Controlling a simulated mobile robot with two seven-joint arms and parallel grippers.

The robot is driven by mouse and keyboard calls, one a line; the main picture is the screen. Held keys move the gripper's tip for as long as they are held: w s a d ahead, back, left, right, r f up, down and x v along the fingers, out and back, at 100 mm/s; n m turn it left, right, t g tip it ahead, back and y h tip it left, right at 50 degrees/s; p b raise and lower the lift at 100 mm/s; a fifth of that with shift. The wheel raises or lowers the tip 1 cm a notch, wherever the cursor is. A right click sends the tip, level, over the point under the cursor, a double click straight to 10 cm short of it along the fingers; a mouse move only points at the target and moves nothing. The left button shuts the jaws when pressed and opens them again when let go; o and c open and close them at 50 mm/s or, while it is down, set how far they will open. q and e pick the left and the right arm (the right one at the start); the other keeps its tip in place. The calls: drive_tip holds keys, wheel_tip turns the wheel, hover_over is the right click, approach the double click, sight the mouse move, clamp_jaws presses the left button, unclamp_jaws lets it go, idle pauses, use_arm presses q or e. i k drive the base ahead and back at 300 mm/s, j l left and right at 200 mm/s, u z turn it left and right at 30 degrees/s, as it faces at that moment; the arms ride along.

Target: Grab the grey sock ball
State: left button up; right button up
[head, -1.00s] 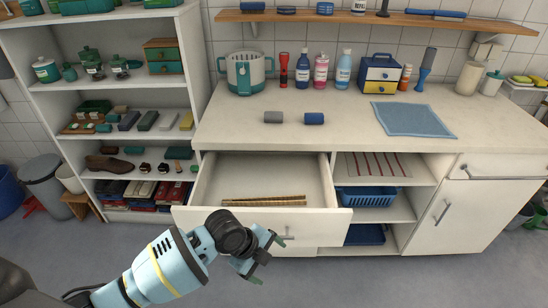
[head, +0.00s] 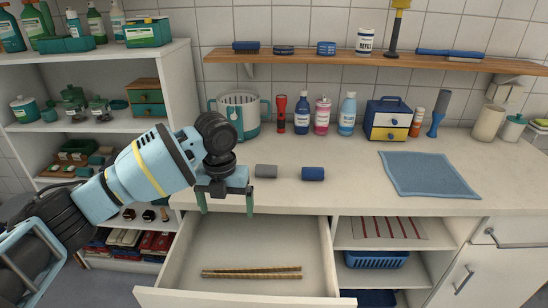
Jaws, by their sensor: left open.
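The grey sock ball (head: 266,171) is a small grey roll lying on the white countertop, near its front edge above the open drawer. A similar dark blue roll (head: 313,174) lies a little to its right, apart from it. My left gripper (head: 225,205) is in front of the counter edge, just left of the grey sock ball and over the drawer. Its green-tipped fingers point down and are spread wide, with nothing between them. My right gripper is not in view.
The drawer (head: 160,296) is pulled out and holds thin wooden sticks (head: 252,272). Bottles, a red flashlight (head: 281,114) and a white-and-teal pot (head: 240,115) stand behind on the counter. A blue cloth (head: 428,175) lies to the right. The counter around the rolls is clear.

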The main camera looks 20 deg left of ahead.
sight(261, 170)
drive_tip(key=i, duration=0.95)
